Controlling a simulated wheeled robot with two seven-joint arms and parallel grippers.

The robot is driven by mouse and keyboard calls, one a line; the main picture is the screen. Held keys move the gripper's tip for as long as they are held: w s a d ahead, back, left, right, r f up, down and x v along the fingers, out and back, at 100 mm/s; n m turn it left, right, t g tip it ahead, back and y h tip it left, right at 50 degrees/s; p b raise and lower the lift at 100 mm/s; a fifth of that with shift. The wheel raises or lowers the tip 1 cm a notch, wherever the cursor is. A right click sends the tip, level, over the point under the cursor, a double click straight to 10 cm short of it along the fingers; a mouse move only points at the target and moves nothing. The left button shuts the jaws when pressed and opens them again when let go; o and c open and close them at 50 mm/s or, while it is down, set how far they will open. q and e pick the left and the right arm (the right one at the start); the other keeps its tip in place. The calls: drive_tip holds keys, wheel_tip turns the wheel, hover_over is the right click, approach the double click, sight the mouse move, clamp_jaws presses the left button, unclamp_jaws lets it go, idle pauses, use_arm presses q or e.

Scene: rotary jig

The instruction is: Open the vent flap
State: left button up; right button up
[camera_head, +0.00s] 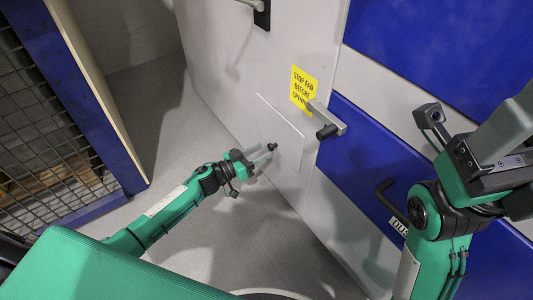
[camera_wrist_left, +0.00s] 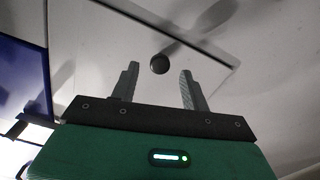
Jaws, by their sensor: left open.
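The vent flap (camera_head: 281,122) is a pale square panel on the white door. It looks flush with the door. A small black knob (camera_head: 272,147) stands out from its lower part. My left gripper (camera_head: 267,155) is open in front of the knob. In the left wrist view the knob (camera_wrist_left: 160,63) shows between and just beyond the two fingertips of my left gripper (camera_wrist_left: 159,70), with a gap on each side. I cannot tell whether the fingertips reach around it. My right gripper (camera_head: 500,155) is at the right edge, partly cut off, away from the flap.
A yellow warning sign (camera_head: 303,88) is above the flap. A grey lever handle (camera_head: 326,120) juts out right of it. A mesh cage (camera_head: 50,130) is at the left. Floor between is clear.

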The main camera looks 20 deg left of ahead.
sight(269, 148)
use_arm(q)
drive_tip(key=shift+b+x, duration=0.4)
drive_tip(key=shift+x, duration=1.15)
clamp_jaws()
